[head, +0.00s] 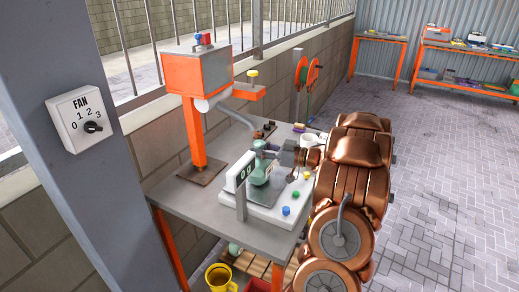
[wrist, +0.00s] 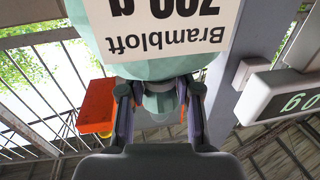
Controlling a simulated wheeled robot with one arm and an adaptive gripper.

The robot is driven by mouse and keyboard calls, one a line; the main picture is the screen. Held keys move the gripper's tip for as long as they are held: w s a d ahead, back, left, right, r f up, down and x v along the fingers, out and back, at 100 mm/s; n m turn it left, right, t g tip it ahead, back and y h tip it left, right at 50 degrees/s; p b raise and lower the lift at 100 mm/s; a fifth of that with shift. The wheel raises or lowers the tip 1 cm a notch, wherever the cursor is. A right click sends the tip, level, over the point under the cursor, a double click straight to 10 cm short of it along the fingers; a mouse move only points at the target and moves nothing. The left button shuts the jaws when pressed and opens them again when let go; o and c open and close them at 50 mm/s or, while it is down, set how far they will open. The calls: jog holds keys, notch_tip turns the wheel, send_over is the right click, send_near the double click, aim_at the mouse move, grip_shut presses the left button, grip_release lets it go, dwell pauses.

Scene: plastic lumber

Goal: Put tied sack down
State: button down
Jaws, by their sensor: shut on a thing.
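The tied sack (wrist: 150,65) is pale green with a white label reading "Brambloft" and what looks like "200 g", upside down in the wrist view. My gripper (wrist: 158,100) is shut on its narrow neck, one finger on each side. In the head view the sack (head: 261,171) is upright at the white scale (head: 262,209), behind its display (head: 240,177). My gripper (head: 274,154) reaches it from the right. I cannot tell whether the sack's base touches the scale. Part of the display also shows in the wrist view (wrist: 286,96).
The scale stands on a grey bench (head: 195,208) with blue and green knobs in front. An orange stand (head: 196,115) rises at the left, and a white mug (head: 310,140) is behind my arm. The paved floor at right is clear.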

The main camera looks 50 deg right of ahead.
jog(key=c, duration=0.8)
grip_release()
jog(key=shift+f, duration=0.1)
jog(key=b+v, duration=0.3)
jog(key=v, duration=0.9)
jog(key=shift+s, duration=0.1)
